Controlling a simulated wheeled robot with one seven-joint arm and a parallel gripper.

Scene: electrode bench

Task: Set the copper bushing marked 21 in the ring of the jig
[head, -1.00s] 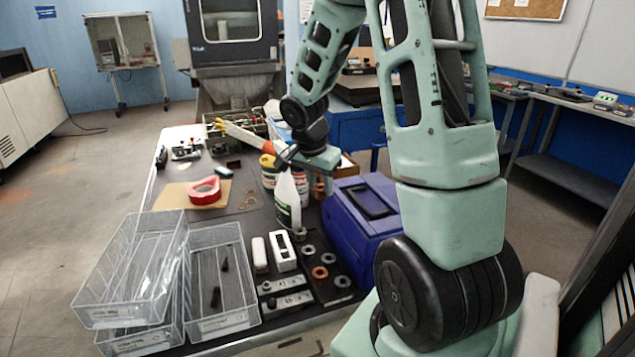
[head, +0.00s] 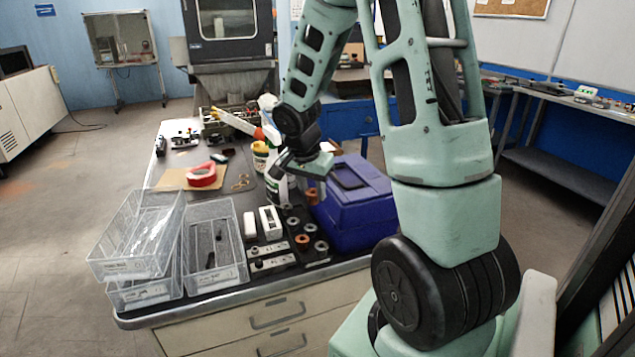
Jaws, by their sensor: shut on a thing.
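My gripper (head: 312,186) points down above the bench, in front of the blue box. It is shut on a small copper-brown piece (head: 312,197), which looks like the copper bushing; its mark is too small to read. I cannot tell for certain which of these parts is the jig's ring. The held piece is above the board, apart from it as far as I can see.
A blue box (head: 355,215) stands close to the right of the board. White blocks (head: 270,221) and clear trays (head: 213,272) are to the left. Red tape (head: 202,176) lies farther back on cardboard.

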